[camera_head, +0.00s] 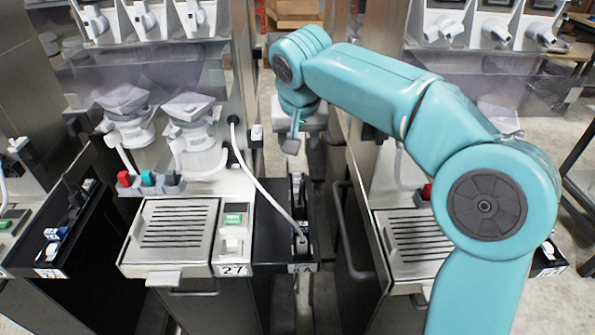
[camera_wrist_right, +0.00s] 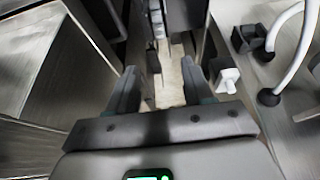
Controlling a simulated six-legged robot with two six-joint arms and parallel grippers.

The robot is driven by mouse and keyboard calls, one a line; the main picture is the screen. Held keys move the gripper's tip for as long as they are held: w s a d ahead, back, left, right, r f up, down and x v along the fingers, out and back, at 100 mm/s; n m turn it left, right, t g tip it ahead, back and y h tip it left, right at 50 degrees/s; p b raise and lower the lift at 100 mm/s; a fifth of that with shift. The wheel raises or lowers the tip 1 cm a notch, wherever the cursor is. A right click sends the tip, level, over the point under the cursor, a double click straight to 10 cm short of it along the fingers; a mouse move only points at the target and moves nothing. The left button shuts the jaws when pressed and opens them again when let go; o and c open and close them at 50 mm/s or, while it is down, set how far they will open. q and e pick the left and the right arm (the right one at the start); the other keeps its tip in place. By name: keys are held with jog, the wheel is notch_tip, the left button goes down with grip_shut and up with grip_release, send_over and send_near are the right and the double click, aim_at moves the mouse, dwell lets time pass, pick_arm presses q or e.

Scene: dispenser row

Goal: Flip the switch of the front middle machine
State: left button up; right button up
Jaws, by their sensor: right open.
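The machine labelled 27 (camera_head: 178,205) stands left of centre in the head view, with a slatted metal tray and a small green display. A small white switch-like part (camera_head: 257,132) sits on its right side post. A white block (camera_wrist_right: 228,80), apparently the same part, shows in the right wrist view just right of the right finger, apart from it. My right gripper (camera_wrist_right: 160,78) is open and empty, with its fingers pointing into the gap between machines. In the head view it (camera_head: 292,142) is partly hidden by my wrist, right of the white part. My left gripper is out of view.
A white hose (camera_head: 258,185) curves down to a narrow black tray (camera_head: 270,240) beside the machine. Another machine (camera_head: 412,240) stands on the right, partly behind my arm. Red, teal and grey parts (camera_head: 148,182) sit behind the slatted tray. A narrow floor gap separates the machines.

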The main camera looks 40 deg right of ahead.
aim_at(297, 177)
jog(key=x, duration=1.6)
jog(key=shift+s+d+f, duration=0.1)
jog(key=shift+f, duration=0.1)
jog(key=shift+s+r, duration=0.1)
jog(key=c, duration=0.9)
jog(key=g+p, duration=0.1)
jog(key=p, duration=0.3)
jog(key=w+r+g+y+p, duration=0.1)
jog(key=p, duration=0.4)
jog(key=shift+d+g+y+p, duration=0.25)
jog(key=shift+g+y+p, duration=0.05)
jog(key=shift+g, duration=0.1)
grip_shut()
jog(key=shift+f+g+p, duration=0.25)
jog(key=shift+g+p, duration=0.05)
jog(key=shift+p, duration=0.25)
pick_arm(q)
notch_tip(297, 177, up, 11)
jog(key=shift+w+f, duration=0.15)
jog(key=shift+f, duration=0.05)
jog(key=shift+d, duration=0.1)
pick_arm(e)
jog(key=o, duration=0.9)
grip_release()
